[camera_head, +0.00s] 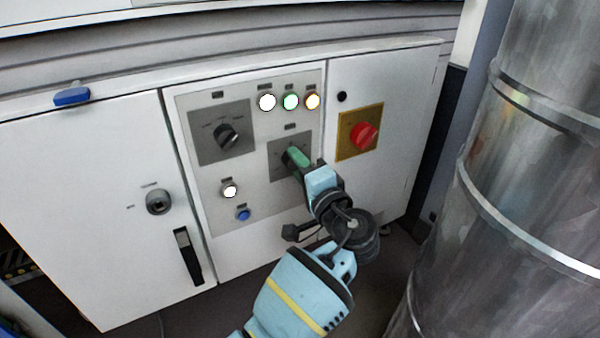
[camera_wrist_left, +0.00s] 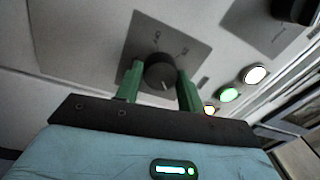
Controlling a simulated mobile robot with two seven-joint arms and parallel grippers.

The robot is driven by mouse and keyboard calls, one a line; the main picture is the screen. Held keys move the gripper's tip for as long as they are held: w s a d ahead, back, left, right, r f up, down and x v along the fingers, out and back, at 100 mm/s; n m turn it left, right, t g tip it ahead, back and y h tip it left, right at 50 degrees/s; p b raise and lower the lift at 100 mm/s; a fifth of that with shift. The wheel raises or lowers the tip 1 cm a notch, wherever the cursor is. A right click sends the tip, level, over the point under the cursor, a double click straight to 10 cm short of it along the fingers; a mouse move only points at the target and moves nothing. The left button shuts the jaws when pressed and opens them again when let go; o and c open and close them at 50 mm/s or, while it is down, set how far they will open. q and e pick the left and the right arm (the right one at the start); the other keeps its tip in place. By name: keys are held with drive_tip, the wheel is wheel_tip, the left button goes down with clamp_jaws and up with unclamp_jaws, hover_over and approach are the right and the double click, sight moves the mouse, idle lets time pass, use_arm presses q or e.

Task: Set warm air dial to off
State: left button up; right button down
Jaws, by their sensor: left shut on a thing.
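A dark round dial (camera_wrist_left: 160,72) sits on a grey square plate (camera_wrist_left: 190,35) in the left wrist view. Its pale pointer mark faces down in that picture, and the plate's lettering is too small to read. My left gripper (camera_wrist_left: 158,82) has its two green fingers on either side of the dial, shut on it. In the head view the left gripper (camera_head: 298,157) reaches the grey plate (camera_head: 276,145) from the lower right and mostly hides the dial. My right gripper is in neither view.
A larger black dial (camera_head: 227,136) is at upper left, and a red rotary switch (camera_head: 364,136) on a yellow plate is at right. White, green and orange lamps (camera_head: 291,102) sit above. A big metal duct (camera_head: 510,180) stands close on the right.

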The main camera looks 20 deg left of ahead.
use_arm(q)
drive_tip(key=shift+r+n+g+h+b, duration=0.1)
drive_tip(key=shift+n+g+b, duration=0.3)
drive_tip(key=shift+n, duration=5.2)
drive_tip(key=shift+n+g+h+b, duration=0.15)
drive_tip(key=shift+n+b, duration=0.6)
drive_tip(key=shift+n, duration=4.85)
drive_tip(key=shift+r+n+g+h+b, duration=0.1)
drive_tip(key=shift+n+g+b, duration=0.3)
drive_tip(key=shift+n, duration=5.2)
